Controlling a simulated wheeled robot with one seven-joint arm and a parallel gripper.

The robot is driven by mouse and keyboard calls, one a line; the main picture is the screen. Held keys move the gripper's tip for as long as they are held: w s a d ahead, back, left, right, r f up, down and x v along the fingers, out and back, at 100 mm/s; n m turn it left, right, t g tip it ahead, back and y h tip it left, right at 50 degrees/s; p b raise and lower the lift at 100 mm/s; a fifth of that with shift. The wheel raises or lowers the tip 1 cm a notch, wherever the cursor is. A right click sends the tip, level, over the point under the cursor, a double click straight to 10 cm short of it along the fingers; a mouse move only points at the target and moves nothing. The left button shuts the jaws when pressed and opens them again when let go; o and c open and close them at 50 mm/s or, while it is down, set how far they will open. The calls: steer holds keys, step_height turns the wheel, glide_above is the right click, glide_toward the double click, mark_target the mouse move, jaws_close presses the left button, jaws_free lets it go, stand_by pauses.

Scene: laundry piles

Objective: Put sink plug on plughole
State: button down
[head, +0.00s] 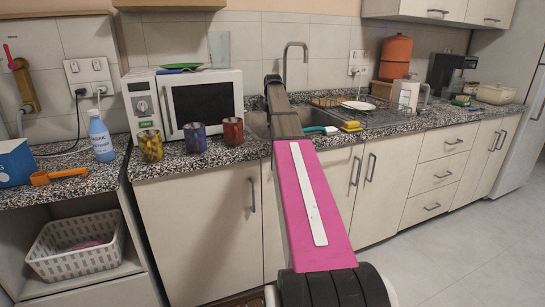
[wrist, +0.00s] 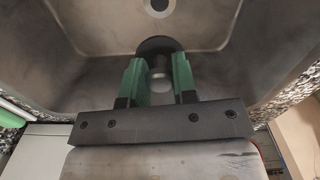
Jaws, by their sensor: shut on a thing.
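In the wrist view my gripper (wrist: 160,74) has green fingers on both sides of the grey knob of the sink plug (wrist: 157,44). The plug's dark round disc shows just beyond the fingertips, and my gripper is shut on its knob. The plughole (wrist: 159,4) is at the top edge of the wrist view, in the basin floor, apart from the plug. The sink (wrist: 90,27) surrounds it. In the head view the sink (head: 257,124) is partly covered by my arm, and the gripper, plug and plughole are hidden.
In the head view a tap (head: 285,65) rises behind the sink. A microwave (head: 183,103) and several patterned mugs (head: 195,137) stand to the left. A yellow sponge (head: 350,126) and brush lie by the sink's right front edge. A plate (head: 358,105) sits on the drainer.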

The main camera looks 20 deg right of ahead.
step_height(320, 180, down, 15)
steer(key=shift+f, duration=0.1)
stand_by(0.7)
steer(key=c, duration=0.9)
jaws_free()
step_height(320, 180, up, 12)
steer(key=shift+r, duration=0.1)
